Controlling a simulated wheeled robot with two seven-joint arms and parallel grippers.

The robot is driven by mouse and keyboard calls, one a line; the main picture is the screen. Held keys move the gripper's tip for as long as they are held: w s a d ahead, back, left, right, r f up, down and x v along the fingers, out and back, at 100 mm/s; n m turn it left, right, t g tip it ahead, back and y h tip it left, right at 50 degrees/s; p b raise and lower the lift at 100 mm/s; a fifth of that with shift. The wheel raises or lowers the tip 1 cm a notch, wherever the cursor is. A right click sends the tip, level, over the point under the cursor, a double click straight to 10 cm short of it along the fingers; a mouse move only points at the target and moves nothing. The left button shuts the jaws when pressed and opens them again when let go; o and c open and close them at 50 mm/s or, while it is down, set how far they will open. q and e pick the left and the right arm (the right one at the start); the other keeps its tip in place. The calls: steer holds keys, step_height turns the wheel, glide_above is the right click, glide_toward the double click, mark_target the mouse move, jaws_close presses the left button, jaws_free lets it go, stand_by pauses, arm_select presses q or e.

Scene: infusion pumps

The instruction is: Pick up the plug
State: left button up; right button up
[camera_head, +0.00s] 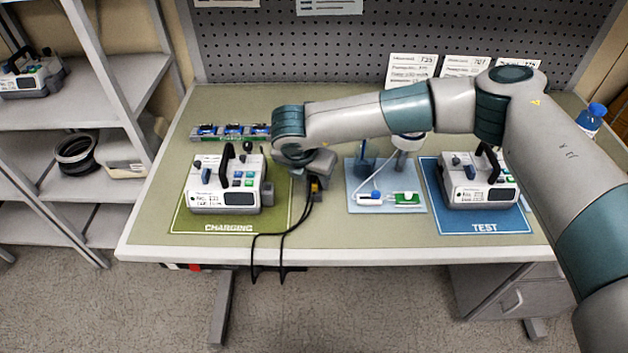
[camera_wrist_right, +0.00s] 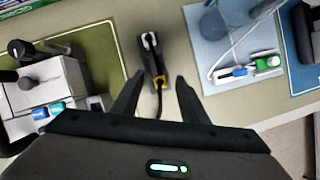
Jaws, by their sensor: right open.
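The plug (camera_wrist_right: 152,58) is a dark piece with pale prongs and a yellow part where its black cable (camera_head: 268,234) leaves it. In the right wrist view it lies on the bench just beyond my right gripper (camera_wrist_right: 161,79), roughly between the lines of the two fingers. The gripper is open and empty, its fingertips on either side of the cable end. In the head view my right gripper (camera_head: 312,177) hangs over the plug and hides most of it; a small yellow part (camera_head: 314,187) shows below. My left gripper is out of view.
An infusion pump (camera_head: 237,199) stands on the green charging mat (camera_head: 189,221) to the left. A light blue mat (camera_head: 413,205) with tubing lies right of centre. Another pump (camera_head: 466,194) stands on the blue test mat (camera_head: 509,220). The cable hangs over the bench's front edge (camera_head: 340,256).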

steer(key=shift+x, duration=0.9)
jaws_close()
